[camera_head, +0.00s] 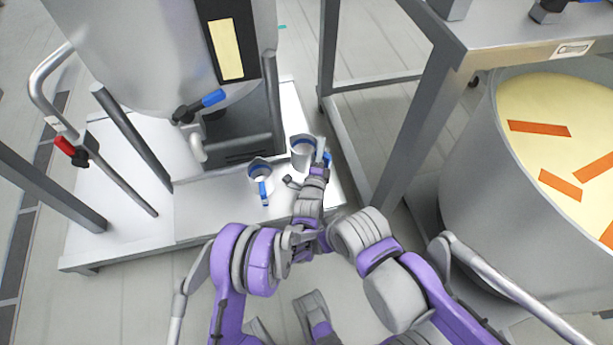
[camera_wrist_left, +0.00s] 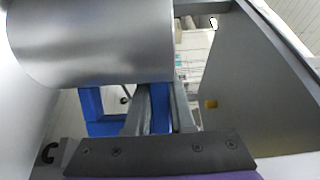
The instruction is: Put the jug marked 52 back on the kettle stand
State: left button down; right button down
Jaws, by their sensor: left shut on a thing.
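A steel jug with a blue band at its rim (camera_head: 302,152) is at the right end of the kettle stand (camera_head: 215,208), beside the kettle's post. My left gripper (camera_head: 320,158) is at its right side, shut on its blue handle. In the left wrist view the jug's plain steel wall (camera_wrist_left: 95,45) and blue handle (camera_wrist_left: 97,108) show, with the fingers of the left gripper (camera_wrist_left: 155,110) around part of the handle. A second jug (camera_head: 260,172) with a blue handle stands upright on the stand to the left. No number is legible on either jug. I cannot tell whether the held jug touches the stand.
The large kettle (camera_head: 160,45) with a blue-handled tap (camera_head: 200,106) stands behind the jugs. A steel table (camera_head: 500,40) with a leg is close to the right. A big vat (camera_head: 490,195) of yellow liquid with orange pieces stands further right. The stand's front left is clear.

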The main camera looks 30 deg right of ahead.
pick_arm(q)
jog(key=f+b, duration=0.1)
jog(key=f, duration=0.4)
jog(key=f+b, duration=0.2)
jog(key=f, duration=0.3)
jog(key=shift+s+d, duration=0.1)
jog(key=shift+d, duration=0.1)
jog(key=shift+f, duration=0.2)
jog(key=c, duration=0.8)
grip_release()
jog(key=shift+o, duration=0.2)
